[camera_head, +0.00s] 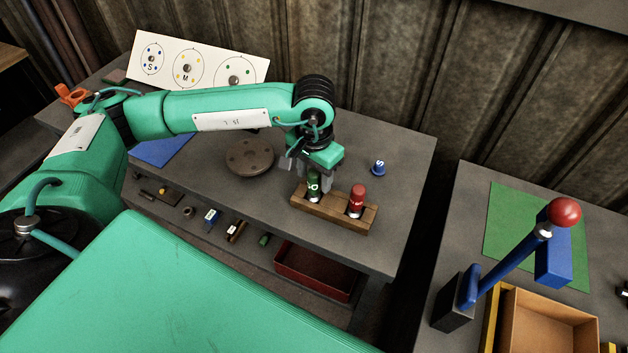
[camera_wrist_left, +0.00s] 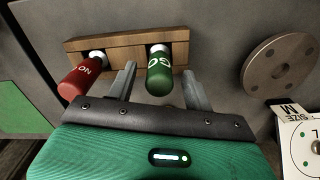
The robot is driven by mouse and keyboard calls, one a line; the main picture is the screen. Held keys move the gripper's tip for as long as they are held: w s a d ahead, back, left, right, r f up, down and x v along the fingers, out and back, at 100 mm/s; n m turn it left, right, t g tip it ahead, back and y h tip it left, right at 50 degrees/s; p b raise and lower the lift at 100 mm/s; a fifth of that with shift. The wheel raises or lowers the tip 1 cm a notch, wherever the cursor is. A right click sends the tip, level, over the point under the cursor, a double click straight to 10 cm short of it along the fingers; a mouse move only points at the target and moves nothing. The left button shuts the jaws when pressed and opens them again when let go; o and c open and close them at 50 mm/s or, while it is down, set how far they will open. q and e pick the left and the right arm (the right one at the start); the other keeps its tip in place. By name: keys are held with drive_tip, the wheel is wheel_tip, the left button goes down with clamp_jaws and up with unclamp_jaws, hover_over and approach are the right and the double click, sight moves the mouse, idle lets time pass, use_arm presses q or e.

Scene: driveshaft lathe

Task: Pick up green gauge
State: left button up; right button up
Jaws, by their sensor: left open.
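The green gauge (camera_head: 314,184) stands upright in a slot of the wooden holder (camera_head: 335,213) on the grey table, with a red gauge (camera_head: 357,196) in the slot to its right. In the left wrist view the green gauge (camera_wrist_left: 160,72), marked "GO", sits between the two fingers of my left gripper (camera_wrist_left: 160,90). Gaps show on both sides of it, so the fingers are open around it. The red gauge (camera_wrist_left: 80,78), marked "NO", is outside the left finger. In the head view my left gripper (camera_head: 312,178) is over the holder. My right gripper is not in view.
A small blue piece (camera_head: 378,168) marked "S" stands right of the holder. A round brown flange (camera_head: 250,157) lies to the left. A white chart (camera_head: 190,64) leans at the back. A lower shelf holds several parts and a red tray (camera_head: 314,274).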

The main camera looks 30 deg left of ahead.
use_arm(q)
drive_tip(key=shift+f, duration=0.85)
clamp_jaws()
drive_tip(key=shift+r, duration=0.1)
